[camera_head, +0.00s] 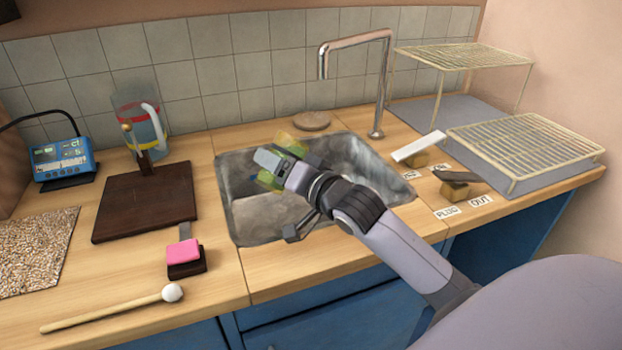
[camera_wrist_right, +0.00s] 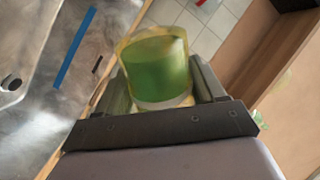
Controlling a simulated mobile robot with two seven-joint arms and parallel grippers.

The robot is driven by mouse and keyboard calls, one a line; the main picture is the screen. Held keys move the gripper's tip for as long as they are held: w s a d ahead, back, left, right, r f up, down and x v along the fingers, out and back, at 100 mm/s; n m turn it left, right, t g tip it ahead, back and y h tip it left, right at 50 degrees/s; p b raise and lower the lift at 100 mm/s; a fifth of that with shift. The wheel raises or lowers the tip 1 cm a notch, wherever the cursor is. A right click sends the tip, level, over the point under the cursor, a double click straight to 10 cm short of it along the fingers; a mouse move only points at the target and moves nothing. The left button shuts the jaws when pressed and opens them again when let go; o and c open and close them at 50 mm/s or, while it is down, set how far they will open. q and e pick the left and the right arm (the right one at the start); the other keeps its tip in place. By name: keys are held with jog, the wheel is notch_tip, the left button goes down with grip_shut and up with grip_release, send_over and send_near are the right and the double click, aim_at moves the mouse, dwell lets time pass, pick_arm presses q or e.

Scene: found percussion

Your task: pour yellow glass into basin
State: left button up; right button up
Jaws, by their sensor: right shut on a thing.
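The yellow glass (camera_wrist_right: 155,65) is see-through and holds green liquid. My right gripper (camera_wrist_right: 160,88) is shut around it, with one finger on each side. In the head view my right gripper (camera_head: 272,168) is above the left part of the metal basin (camera_head: 235,190), and the glass (camera_head: 289,143) shows partly behind the fingers. How far the glass is tilted is hard to tell. No falling stream can be made out. The basin (camera_wrist_right: 60,75) also shows at the left of the wrist view, with a blue strip and a dark round hole. My left gripper is out of view.
A curved metal tap (camera_head: 378,85) stands behind the basin. A wire rack (camera_head: 525,140) and labelled blocks are on the right. My right arm crosses the basin's front edge.

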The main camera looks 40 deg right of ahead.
jog(key=shift+r, duration=0.1)
pick_arm(q)
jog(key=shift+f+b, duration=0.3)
jog(key=shift+b, duration=0.05)
pick_arm(e)
jog(key=shift+f, duration=0.3)
pick_arm(q)
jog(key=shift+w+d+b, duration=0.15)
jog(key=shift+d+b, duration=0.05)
jog(key=shift+b, duration=0.2)
pick_arm(e)
jog(key=shift+f+m, duration=0.3)
jog(key=shift+m, duration=0.2)
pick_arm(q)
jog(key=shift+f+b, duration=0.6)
pick_arm(e)
jog(key=shift+f+m, duration=0.3)
jog(key=shift+f, duration=0.15)
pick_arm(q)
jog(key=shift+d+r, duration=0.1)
pick_arm(e)
jog(key=shift+r, duration=0.2)
jog(key=shift+r+m+y, duration=0.3)
jog(key=shift+r+m, duration=0.05)
jog(key=shift+m, duration=0.45)
